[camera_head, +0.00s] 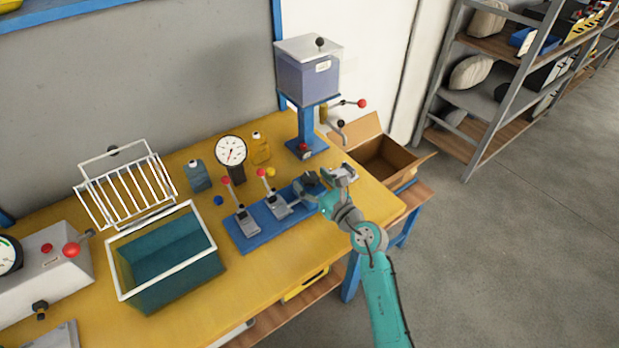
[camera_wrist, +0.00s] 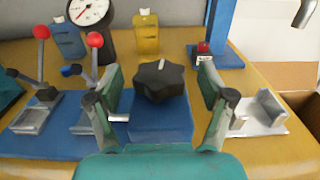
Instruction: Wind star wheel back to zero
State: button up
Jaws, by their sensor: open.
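The star wheel (camera_wrist: 160,80) is a black lobed knob with a pale pointer mark on top. It sits on a blue base plate (camera_wrist: 150,135) and shows near the middle of the wrist view. My gripper (camera_wrist: 158,92) is open, with one finger on each side of the wheel and a visible gap to both. In the head view my gripper (camera_head: 318,190) is at the right end of the blue plate and partly hides the wheel (camera_head: 308,177). Any zero mark on the wheel's scale cannot be made out.
A dial gauge (camera_head: 231,150) and a yellow bottle (camera_head: 261,148) stand behind. A metal bracket (camera_wrist: 262,112) is close on the right. A teal bin (camera_head: 165,262) is farther left.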

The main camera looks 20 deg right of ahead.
jog(key=shift+w+a, duration=0.2)
jog(key=shift+w, duration=0.3)
jog(key=c, duration=1.2)
jog(key=shift+d+f+n+g+y, duration=0.1)
jog(key=shift+n+g+y, duration=0.2)
jog(key=shift+y, duration=0.3)
jog(key=shift+n+y, duration=0.4)
jog(key=o, duration=1.2)
